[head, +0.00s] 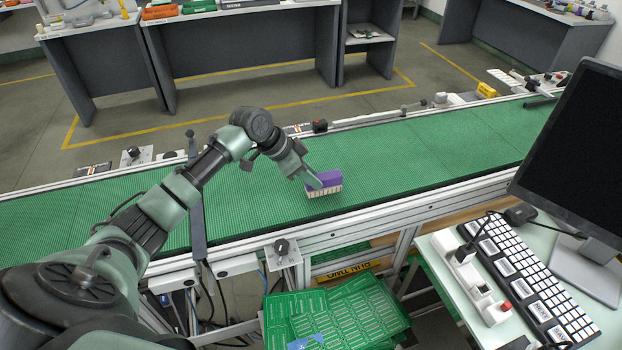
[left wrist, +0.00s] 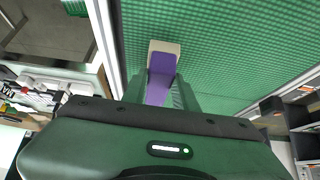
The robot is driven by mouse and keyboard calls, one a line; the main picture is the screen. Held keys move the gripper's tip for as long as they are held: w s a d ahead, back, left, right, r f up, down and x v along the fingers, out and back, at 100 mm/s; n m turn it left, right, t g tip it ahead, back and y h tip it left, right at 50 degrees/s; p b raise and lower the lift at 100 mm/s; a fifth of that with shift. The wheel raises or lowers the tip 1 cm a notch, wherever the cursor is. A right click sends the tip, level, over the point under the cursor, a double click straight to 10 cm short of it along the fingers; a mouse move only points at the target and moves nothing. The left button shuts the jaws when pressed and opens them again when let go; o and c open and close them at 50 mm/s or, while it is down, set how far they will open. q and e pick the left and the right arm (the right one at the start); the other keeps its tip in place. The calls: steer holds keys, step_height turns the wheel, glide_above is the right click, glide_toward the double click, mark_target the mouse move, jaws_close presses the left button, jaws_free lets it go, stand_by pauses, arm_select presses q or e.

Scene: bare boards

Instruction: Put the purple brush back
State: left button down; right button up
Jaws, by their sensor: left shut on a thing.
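The purple brush (head: 325,180) has a purple back and pale bristles along its lower side. It is over the green conveyor belt (head: 420,150), near the middle of the head view. My left gripper (head: 314,184) is shut on the brush. In the left wrist view the brush (left wrist: 161,75) sticks out between the fingers (left wrist: 162,92), with its pale part at the far end. I cannot tell whether the bristles touch the belt. My right gripper is in neither view.
A monitor (head: 580,150) and a keyboard (head: 525,275) stand on a white table at the right. Metal rails (head: 350,222) border the belt. The belt right of the brush is clear.

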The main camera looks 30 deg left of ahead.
arm_select(q)
steer(key=shift+f, duration=0.8)
steer(key=shift+f, duration=0.1)
steer(key=c, duration=1.1)
jaws_free()
steer(key=b+v, duration=0.2)
steer(key=v, duration=1)
steer(key=shift+s, duration=0.1)
